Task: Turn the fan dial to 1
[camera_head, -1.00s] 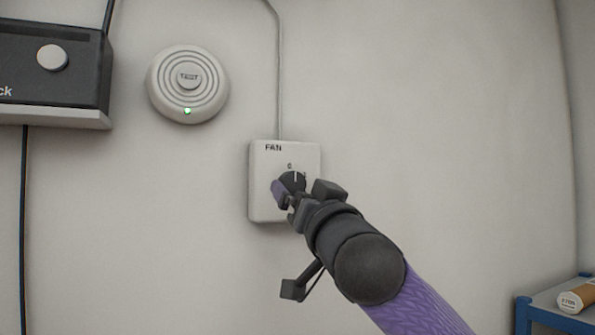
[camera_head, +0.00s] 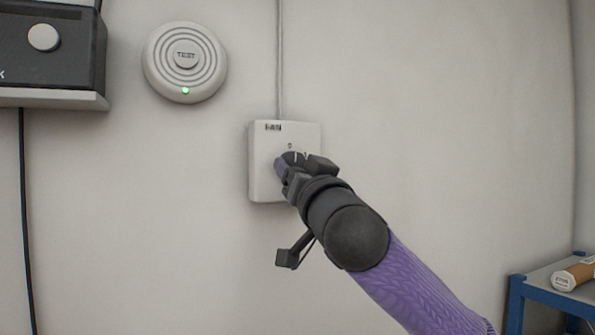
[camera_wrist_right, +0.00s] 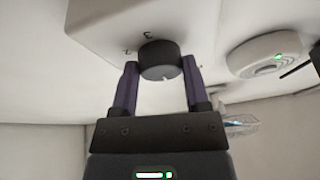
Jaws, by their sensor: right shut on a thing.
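The fan switch box (camera_head: 262,178) is a white square plate labelled FAN on the wall, a little left of centre in the head view. Its black dial (camera_head: 293,157) is mostly hidden behind my right gripper (camera_head: 289,170). In the right wrist view the dial (camera_wrist_right: 160,61) sits between the two purple fingers of my right gripper (camera_wrist_right: 160,80), which is shut on it. The marks 2 and 3 show on the box beside the dial in that view. I cannot tell which mark the dial points to. My left gripper is not in view.
A round white alarm (camera_head: 185,62) marked TEST, with a green light, is on the wall left of the box. A dark device (camera_head: 55,60) with a white knob is at the upper left. A blue-framed shelf (camera_head: 540,292) holding a tube (camera_head: 575,275) stands at the lower right.

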